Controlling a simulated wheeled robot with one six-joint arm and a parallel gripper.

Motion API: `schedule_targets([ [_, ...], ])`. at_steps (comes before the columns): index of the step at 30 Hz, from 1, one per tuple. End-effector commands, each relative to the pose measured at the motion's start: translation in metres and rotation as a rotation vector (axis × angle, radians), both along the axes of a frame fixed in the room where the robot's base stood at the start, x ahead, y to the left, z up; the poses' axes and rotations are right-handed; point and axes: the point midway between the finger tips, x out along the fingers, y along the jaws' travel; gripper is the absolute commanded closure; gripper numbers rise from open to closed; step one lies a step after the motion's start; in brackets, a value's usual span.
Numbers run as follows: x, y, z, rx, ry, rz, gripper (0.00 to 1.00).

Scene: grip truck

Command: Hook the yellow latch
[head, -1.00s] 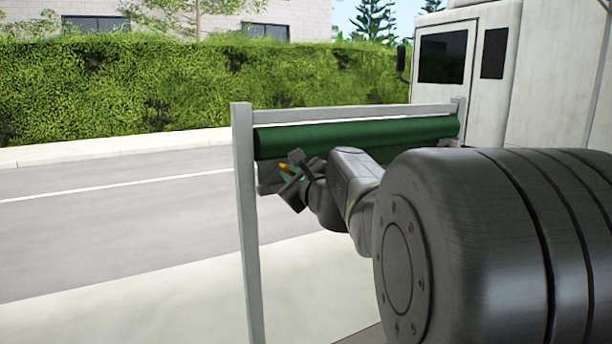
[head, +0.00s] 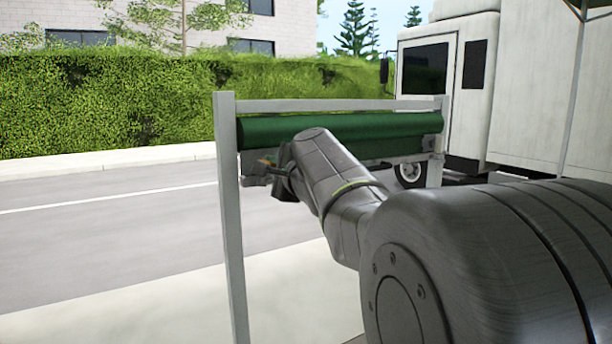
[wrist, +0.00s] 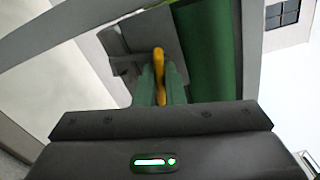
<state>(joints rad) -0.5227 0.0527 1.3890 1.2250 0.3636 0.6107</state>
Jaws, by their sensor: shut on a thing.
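The yellow latch (wrist: 159,75) shows in the wrist view as a narrow upright piece between the green fingers of my gripper (wrist: 160,88). My gripper is shut on it. A grey plate (wrist: 150,45) lies just behind the latch, beside the green roll. In the head view my gripper (head: 279,170) is at the left end of the frame, just below the green roll (head: 340,127). Only a small orange-yellow bit of the latch shows there. Whether the latch is hooked on anything cannot be told.
A light grey frame (head: 229,220) with upright posts and a top bar carries the green roll. A white truck (head: 530,90) stands at the right. Open road (head: 90,235) lies to the left, with a hedge (head: 110,100) behind it.

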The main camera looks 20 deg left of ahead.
Motion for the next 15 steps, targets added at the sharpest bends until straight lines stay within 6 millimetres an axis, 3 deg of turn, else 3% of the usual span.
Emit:
schedule_targets([
  [15,-0.0004,0.0005,-0.0028,-0.157,-0.181,0.001,1.0],
])
